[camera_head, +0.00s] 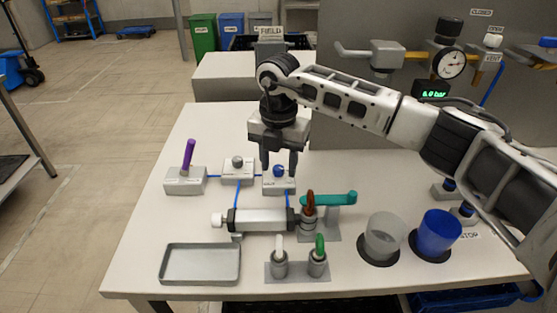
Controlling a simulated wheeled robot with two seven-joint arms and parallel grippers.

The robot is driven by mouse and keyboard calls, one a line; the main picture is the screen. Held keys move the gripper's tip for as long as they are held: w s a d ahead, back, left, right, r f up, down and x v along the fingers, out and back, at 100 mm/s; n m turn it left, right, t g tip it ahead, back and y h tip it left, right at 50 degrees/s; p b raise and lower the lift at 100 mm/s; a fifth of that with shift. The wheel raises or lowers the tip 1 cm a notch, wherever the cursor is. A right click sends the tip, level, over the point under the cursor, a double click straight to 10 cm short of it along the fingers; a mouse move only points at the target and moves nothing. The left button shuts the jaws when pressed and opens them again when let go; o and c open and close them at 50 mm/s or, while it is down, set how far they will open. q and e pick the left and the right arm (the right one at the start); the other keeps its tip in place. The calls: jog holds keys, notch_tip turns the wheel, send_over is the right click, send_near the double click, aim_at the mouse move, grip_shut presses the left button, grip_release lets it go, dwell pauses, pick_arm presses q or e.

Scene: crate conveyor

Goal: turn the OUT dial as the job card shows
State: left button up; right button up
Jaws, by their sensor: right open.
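My right gripper (279,164) points down, open, above a small white box (280,188) with a blue dial (279,170). Its fingers appear on either side of the blue dial; I cannot tell whether they touch it. The box's label is too small to read, so I cannot confirm it is the OUT dial. Just left of it stands a similar box with a grey dial (238,161). I cannot make out a job card. My left gripper is not in view.
A purple-handled lever box (185,185) stands left. A gauge (452,64) reads beside a green display (432,92).

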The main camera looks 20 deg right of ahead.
jog(key=c, duration=0.8)
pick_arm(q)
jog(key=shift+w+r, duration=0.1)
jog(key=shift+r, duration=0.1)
pick_arm(e)
grip_shut()
